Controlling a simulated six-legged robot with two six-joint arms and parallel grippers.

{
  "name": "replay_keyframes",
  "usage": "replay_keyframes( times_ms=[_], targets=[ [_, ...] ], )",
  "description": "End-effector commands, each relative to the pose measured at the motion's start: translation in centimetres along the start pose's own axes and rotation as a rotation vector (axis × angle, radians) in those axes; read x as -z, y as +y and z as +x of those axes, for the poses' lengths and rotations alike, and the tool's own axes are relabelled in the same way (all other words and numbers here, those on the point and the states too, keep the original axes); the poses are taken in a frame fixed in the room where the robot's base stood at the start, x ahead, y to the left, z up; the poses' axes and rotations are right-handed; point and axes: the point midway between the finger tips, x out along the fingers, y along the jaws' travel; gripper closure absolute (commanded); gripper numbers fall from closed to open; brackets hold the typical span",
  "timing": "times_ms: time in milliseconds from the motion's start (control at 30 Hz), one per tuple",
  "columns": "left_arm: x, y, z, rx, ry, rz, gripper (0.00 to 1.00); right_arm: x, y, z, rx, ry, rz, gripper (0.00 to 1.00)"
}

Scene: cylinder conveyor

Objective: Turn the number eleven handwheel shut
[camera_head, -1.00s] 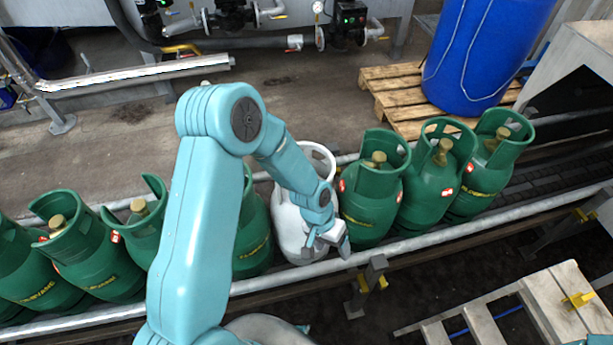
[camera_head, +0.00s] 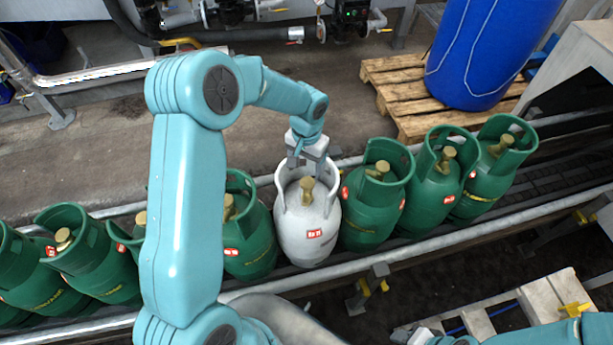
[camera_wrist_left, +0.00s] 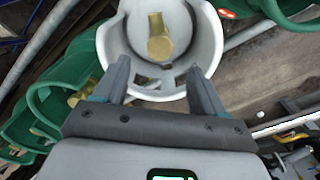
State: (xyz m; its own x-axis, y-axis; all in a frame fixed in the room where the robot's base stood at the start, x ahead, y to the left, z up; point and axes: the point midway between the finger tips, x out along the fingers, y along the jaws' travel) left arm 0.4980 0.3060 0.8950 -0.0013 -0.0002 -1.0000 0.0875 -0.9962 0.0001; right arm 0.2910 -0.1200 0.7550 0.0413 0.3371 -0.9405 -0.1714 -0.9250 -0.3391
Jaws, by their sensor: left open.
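A white gas cylinder (camera_head: 308,232) stands in the row of green ones, with a red and white label whose print I cannot read. Its brass valve (camera_head: 307,190) shows inside the open collar; it also shows in the left wrist view (camera_wrist_left: 159,42). I cannot make out a number eleven on any handwheel. My left gripper (camera_head: 304,160) is open and empty at the far rim of the white collar, apart from the valve. In the left wrist view its two fingers (camera_wrist_left: 158,75) straddle the near part of the collar rim. My right gripper (camera_head: 415,337) is partly cut off at the bottom edge.
Green cylinders with brass valves stand close on both sides, such as the right neighbour (camera_head: 372,215). A steel rail (camera_head: 440,244) runs along the front of the conveyor. A blue drum (camera_head: 485,55) stands on a pallet (camera_head: 400,95) behind. Pipework lies at the back.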

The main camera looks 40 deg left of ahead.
Motion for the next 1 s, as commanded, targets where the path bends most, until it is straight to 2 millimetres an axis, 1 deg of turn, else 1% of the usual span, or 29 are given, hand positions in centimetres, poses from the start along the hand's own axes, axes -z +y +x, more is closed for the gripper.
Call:
replay_keyframes(
  times_ms=[33,100,200,333,500,767,867,900,933,967,1000],
  targets=[
    [-0.1,0.0,1.2,0.000,-0.007,-0.001,0.29,0.0,-0.1,-0.4,0.000,0.000,0.000,0.57],
    [-0.1,0.0,2.8,-0.001,-0.005,0.000,0.29,0.0,-0.2,-0.6,0.000,0.000,0.000,0.57],
    [0.0,-0.1,4.8,0.000,-0.004,-0.001,0.29,0.0,-0.3,-0.8,0.000,0.000,0.000,0.57],
    [0.1,-0.1,6.8,0.000,-0.003,-0.001,0.29,0.0,-0.4,-1.1,0.000,0.000,0.000,0.57],
    [0.3,-0.2,8.0,0.000,0.000,-0.002,0.29,0.0,-0.4,-1.2,0.000,0.000,0.000,0.57],
    [0.3,-0.3,8.1,0.000,0.001,-0.002,0.29,0.0,-0.4,-1.2,0.000,0.000,0.000,0.57],
    [0.3,-0.3,8.1,0.000,0.001,-0.002,0.59,0.0,-0.4,-1.2,0.000,0.000,0.000,0.57],
    [0.3,-0.3,8.1,0.000,0.001,-0.002,0.72,0.0,-0.4,-1.2,0.000,0.000,0.000,0.57],
    [0.3,-0.3,8.1,0.000,0.001,-0.002,0.81,0.0,-0.4,-1.2,0.000,0.000,0.000,0.57],
    [0.3,-0.3,8.1,0.000,0.001,-0.002,0.85,0.0,-0.4,-1.2,0.000,0.000,0.000,0.57],
    [0.3,-0.3,8.1,0.000,0.001,-0.002,0.85,0.0,-0.4,-1.2,0.000,0.000,0.000,0.57]
  ],
)
